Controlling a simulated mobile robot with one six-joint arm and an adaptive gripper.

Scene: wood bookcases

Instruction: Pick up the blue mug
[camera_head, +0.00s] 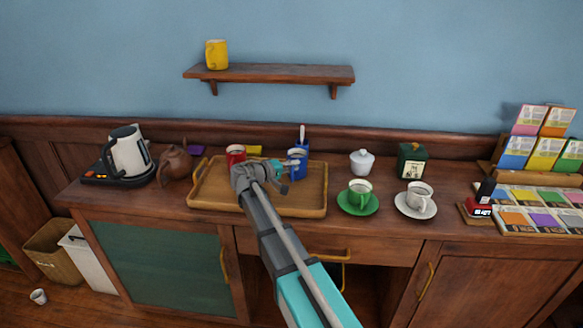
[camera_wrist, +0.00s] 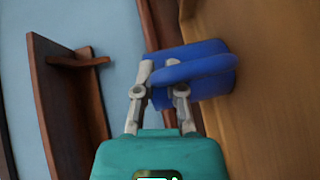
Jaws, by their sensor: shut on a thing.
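The blue mug (camera_head: 298,165) is at the back right of the wooden tray (camera_head: 312,206) in the head view. In the wrist view the blue mug (camera_wrist: 213,85) lies sideways in the picture, with its handle towards my gripper. My gripper (camera_head: 280,168) reaches in from the left and front of the mug. In the wrist view my gripper (camera_wrist: 162,72) has its two grey fingers closed at the handle. I cannot tell whether the mug touches the tray.
A red mug (camera_head: 235,154) stands on the tray, left of my gripper. A green cup (camera_head: 359,192) and a white cup (camera_head: 419,195) stand on saucers to the right. A teapot (camera_head: 175,164) and kettle (camera_head: 129,152) stand left. A wall shelf (camera_head: 285,73) hangs above.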

